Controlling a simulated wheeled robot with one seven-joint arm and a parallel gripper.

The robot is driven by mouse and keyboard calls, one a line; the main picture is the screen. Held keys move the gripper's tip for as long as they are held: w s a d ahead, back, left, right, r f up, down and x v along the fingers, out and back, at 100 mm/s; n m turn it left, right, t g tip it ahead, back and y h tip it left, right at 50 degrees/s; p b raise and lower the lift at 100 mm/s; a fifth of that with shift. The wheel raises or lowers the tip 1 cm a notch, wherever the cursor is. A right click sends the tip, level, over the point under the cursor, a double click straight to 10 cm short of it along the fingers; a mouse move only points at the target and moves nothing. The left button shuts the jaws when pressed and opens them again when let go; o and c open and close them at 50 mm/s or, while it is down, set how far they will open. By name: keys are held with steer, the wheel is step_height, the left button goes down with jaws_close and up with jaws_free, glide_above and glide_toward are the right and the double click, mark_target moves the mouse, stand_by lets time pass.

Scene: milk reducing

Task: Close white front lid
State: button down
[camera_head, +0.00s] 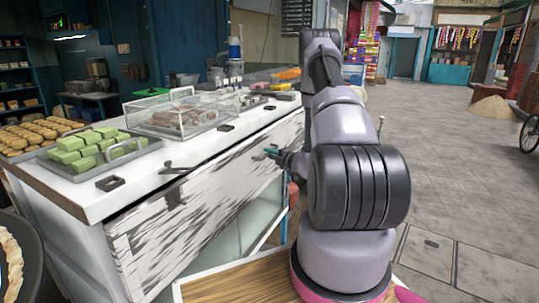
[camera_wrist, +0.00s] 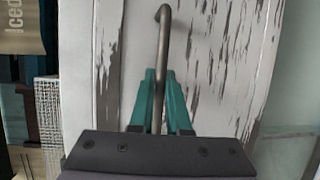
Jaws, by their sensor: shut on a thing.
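The white front lid (camera_head: 205,200) is a panel with peeling paint on the front of the white counter (camera_head: 185,152). It seems to slant outward, with an open space below its lower edge. A dark metal handle (camera_wrist: 163,45) stands on the lid in the wrist view. My gripper (camera_head: 271,153) is at the lid's far right part in the head view. In the wrist view its teal fingers (camera_wrist: 160,75) are shut on the handle, one on each side. The fingers and gripper body hide the handle's lower part.
Green blocks on a tray (camera_head: 45,158), a clear display case (camera_head: 185,113) and a black bracket (camera_head: 110,183) are on the counter top. A wooden surface (camera_head: 235,284) is in front of the lid. Paved floor (camera_head: 450,160) to the right is open.

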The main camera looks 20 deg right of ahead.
steer(key=shift+w+a+r, duration=0.3)
steer(key=shift+w+a, duration=0.45)
steer(key=shift+w, duration=0.15)
steer(key=c, duration=1.2)
jaws_free()
steer(key=shift+o, duration=0.2)
steer(key=v, duration=1)
steer(key=shift+s, duration=0.35)
steer(key=shift+d, duration=0.1)
